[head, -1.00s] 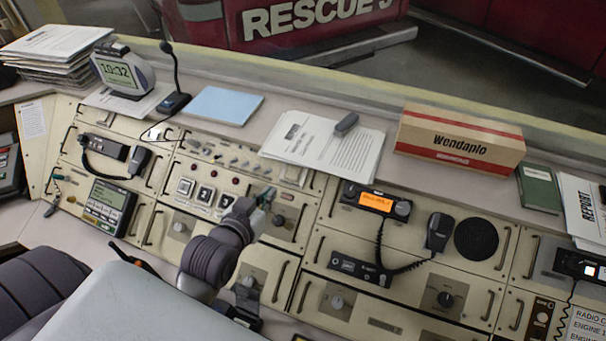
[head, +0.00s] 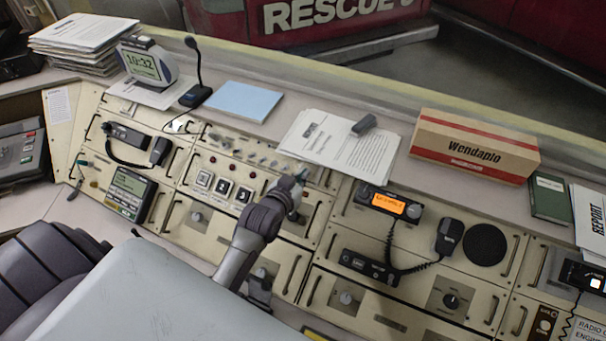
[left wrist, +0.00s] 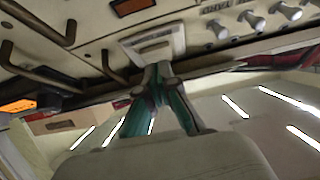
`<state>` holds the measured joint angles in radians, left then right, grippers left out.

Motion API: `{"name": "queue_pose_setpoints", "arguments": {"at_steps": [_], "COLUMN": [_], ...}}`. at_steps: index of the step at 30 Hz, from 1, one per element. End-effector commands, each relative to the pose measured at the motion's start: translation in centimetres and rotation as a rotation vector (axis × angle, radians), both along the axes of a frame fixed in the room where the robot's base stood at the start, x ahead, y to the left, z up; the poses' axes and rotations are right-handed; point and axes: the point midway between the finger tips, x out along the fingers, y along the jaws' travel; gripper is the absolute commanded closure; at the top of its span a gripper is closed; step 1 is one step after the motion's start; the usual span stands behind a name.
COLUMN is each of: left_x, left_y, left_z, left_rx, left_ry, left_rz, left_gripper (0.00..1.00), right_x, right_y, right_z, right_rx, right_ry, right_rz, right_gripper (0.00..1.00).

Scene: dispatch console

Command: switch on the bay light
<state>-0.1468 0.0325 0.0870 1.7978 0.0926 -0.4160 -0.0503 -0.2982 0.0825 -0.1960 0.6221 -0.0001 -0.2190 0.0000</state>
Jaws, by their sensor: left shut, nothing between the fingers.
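My left gripper (head: 301,176) reaches over the console panel, and its fingertips are at the right of the row of small toggle switches (head: 240,154). In the left wrist view the gripper (left wrist: 158,68) is shut and empty, with its greenish fingers together. The fingertips are right by a pale rectangular plate or switch (left wrist: 155,42); I cannot tell whether they touch it. Several metal toggles (left wrist: 252,21) stand beside it. No readable label marks the bay light control. My right gripper is not in view.
A radio with an orange display (head: 388,203) and a handset (head: 449,236) lie to the right. Papers (head: 330,140) and a cardboard box (head: 474,148) are on the shelf behind. Panel handles (left wrist: 40,32) stick out near the fingers.

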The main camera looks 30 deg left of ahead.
Motion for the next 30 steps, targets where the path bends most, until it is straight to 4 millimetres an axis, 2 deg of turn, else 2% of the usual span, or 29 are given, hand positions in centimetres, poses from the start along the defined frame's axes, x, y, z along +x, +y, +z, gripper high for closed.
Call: {"name": "queue_pose_setpoints", "arguments": {"at_steps": [6, 17, 20, 24, 25, 30], "left_x": [0.6, 0.6, 0.7, 0.9, 0.9, 0.9], "left_y": [0.0, 0.0, 0.0, 0.0, 0.0, 0.1], "left_z": [-1.2, -1.4, -2.1, -3.2, -2.3, -2.2], "left_rx": [0.001, 0.001, 0.002, 0.006, 0.006, 0.005], "left_ry": [0.000, -0.002, -0.021, -0.092, -0.089, -0.087], "left_rz": [0.000, 0.000, 0.000, 0.000, 0.000, 0.000], "left_gripper": [1.00, 1.00, 1.00, 1.00, 1.00, 1.00], "right_x": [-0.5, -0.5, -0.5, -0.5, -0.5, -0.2], "right_y": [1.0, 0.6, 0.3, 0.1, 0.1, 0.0], "right_z": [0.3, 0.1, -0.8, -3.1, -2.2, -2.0], "right_rx": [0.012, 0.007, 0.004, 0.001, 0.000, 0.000], "right_ry": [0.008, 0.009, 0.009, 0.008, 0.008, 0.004], "right_rz": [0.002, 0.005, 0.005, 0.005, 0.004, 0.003], "right_gripper": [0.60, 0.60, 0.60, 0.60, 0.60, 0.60]}}
